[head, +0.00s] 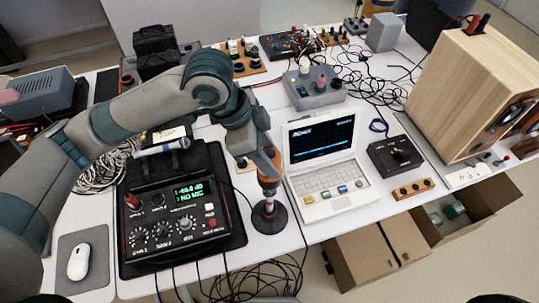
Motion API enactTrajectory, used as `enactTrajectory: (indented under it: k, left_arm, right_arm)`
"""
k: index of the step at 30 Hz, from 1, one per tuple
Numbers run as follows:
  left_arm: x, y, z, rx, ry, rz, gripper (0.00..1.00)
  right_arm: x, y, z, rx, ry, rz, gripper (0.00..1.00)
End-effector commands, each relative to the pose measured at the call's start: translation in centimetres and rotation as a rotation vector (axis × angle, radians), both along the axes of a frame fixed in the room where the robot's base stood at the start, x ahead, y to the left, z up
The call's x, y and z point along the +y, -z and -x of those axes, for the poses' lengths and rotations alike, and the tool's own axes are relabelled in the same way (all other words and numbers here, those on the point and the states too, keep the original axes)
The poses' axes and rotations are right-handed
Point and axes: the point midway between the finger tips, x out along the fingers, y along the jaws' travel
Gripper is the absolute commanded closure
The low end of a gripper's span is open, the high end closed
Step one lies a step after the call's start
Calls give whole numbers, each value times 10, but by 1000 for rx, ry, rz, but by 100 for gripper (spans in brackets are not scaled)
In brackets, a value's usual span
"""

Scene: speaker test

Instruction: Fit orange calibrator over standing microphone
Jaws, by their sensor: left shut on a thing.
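My left gripper (262,158) comes down from the left above the table's front part. It is shut on the orange calibrator (268,178), which is largely hidden by the fingers. The standing microphone (269,205) is upright on a round dark base (269,218), directly below the calibrator. The two line up closely in this view; I cannot tell whether the calibrator touches the microphone's top or sits around it. My right gripper is out of view.
A black meter unit (182,218) with a green display stands left of the microphone. A white laptop (325,165) stands close on the right. Cables hang off the front edge. A wooden speaker (465,85) stands far right. A white mouse (79,262) lies front left.

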Motion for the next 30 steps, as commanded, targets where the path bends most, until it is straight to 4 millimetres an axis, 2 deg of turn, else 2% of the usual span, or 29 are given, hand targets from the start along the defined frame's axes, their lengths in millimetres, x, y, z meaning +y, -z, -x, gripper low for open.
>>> enactTrajectory:
  k: [21,30]
  left_arm:
    - [0,37,0,-1,1,2,92]
    - [0,51,0,0,0,2,92]
  right_arm:
    - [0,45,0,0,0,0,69]
    - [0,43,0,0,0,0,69]
